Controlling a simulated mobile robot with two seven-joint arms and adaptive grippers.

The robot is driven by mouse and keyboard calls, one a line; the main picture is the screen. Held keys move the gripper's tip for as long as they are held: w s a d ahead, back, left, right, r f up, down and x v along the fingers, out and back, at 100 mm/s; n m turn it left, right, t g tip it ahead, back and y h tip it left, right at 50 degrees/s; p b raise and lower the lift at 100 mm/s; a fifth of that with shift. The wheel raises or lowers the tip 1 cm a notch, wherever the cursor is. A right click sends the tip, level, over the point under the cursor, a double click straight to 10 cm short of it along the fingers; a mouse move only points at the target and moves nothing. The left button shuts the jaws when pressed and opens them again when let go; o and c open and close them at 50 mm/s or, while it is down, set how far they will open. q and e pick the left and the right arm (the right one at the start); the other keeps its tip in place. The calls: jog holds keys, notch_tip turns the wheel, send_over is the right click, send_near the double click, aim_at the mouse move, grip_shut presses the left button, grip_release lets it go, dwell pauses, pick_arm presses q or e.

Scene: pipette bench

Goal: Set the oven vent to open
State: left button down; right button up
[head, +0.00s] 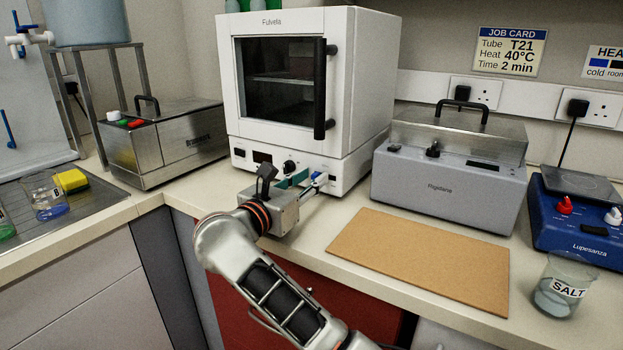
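The oven (355,70) is a white box marked Fulvela, with a dark glass door (278,80) that is shut and a black upright door handle (320,88). Its lower front panel has a small dark display (262,157) and a black knob (289,166). I cannot make out which part is the vent or how it is set. My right gripper (305,181) is just in front of the right part of this panel and hides some of it. I cannot tell whether it touches the panel or how far its fingers are apart. My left gripper is not in view.
A grey Frigidane unit (450,190) stands right of the oven, and a steel bath (175,145) left of it. A brown board (425,258) lies in front. A SALT beaker (566,287) and blue Lupesanza device (580,222) are at right. A sink area with beakers is at left.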

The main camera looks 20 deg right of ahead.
aim_at(333, 178)
jog(key=shift+c, duration=0.2)
grip_shut()
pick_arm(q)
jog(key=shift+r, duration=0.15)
pick_arm(e)
jog(key=shift+s, duration=0.1)
jog(key=shift+s+d+r, duration=0.1)
jog(key=shift+s+d, duration=0.15)
jog(key=shift+s, duration=0.05)
jog(key=shift+s+d+p, duration=0.5)
jog(key=shift+s+d, duration=0.1)
jog(key=shift+s, duration=0.15)
jog(key=shift+s+d, duration=0.25)
jog(key=shift+s, duration=0.05)
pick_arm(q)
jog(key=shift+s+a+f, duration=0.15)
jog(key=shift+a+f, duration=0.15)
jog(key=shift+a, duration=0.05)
pick_arm(e)
jog(key=shift+f, duration=0.25)
